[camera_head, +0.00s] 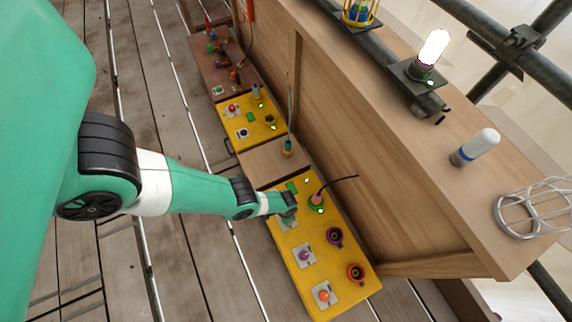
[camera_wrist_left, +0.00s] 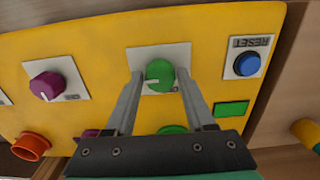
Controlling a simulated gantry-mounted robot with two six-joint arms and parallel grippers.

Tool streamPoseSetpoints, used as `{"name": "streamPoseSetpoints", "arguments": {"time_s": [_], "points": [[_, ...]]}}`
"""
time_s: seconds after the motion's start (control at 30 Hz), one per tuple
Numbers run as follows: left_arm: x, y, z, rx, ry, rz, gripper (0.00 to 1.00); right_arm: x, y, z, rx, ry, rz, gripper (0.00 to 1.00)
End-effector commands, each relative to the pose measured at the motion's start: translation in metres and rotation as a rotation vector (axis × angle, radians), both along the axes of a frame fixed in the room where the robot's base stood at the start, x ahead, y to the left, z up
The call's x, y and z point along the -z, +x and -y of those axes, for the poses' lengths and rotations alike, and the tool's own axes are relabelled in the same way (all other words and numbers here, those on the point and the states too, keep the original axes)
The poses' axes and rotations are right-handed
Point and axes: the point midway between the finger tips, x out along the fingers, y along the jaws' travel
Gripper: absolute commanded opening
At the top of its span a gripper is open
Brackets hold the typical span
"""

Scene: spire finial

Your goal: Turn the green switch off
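The green switch (camera_wrist_left: 158,76) is a round green knob with a pale pointer line, on a white square plate (camera_wrist_left: 150,56) of the yellow panel (camera_wrist_left: 205,30). My left gripper (camera_wrist_left: 160,78) is open, with one finger on each side of the knob. Narrow gaps seem to show between the fingers and the knob; contact is not clear. In the head view my left gripper (camera_head: 289,212) is low over the yellow panel (camera_head: 283,250) and hides the knob. My right gripper is in neither view.
Beside the switch are a purple knob (camera_wrist_left: 45,86) and a blue reset button (camera_wrist_left: 247,66). A lit bulb (camera_head: 433,48) stands on the wooden shelf (camera_head: 380,90).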

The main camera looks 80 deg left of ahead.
Motion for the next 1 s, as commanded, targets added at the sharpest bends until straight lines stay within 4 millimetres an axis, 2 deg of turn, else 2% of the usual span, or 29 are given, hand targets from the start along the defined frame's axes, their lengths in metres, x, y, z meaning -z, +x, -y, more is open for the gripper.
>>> {"name": "streamPoseSetpoints", "arguments": {"time_s": [0.03, 0.2, 0.27, 0.3, 0.67, 1.0], "points": [[0.0001, -0.0001, 0.0000, 0.000, 0.000, 0.000, 0.43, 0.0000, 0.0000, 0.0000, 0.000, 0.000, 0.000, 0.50], [0.0001, -0.0001, 0.0000, 0.000, 0.000, 0.000, 0.13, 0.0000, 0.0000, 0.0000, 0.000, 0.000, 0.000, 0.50], [0.0001, -0.0001, 0.0000, 0.000, 0.000, 0.000, 0.02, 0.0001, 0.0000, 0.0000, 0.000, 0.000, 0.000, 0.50], [0.0001, -0.0001, 0.0000, 0.000, 0.000, 0.000, 0.00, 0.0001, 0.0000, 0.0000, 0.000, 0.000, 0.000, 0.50], [0.0004, 0.0000, 0.0000, -0.041, 0.000, 0.001, 0.00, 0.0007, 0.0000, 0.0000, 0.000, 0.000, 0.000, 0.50], [0.0009, -0.0001, -0.0002, -0.254, 0.001, 0.000, 0.00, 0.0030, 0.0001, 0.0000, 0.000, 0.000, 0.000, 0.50]]}}
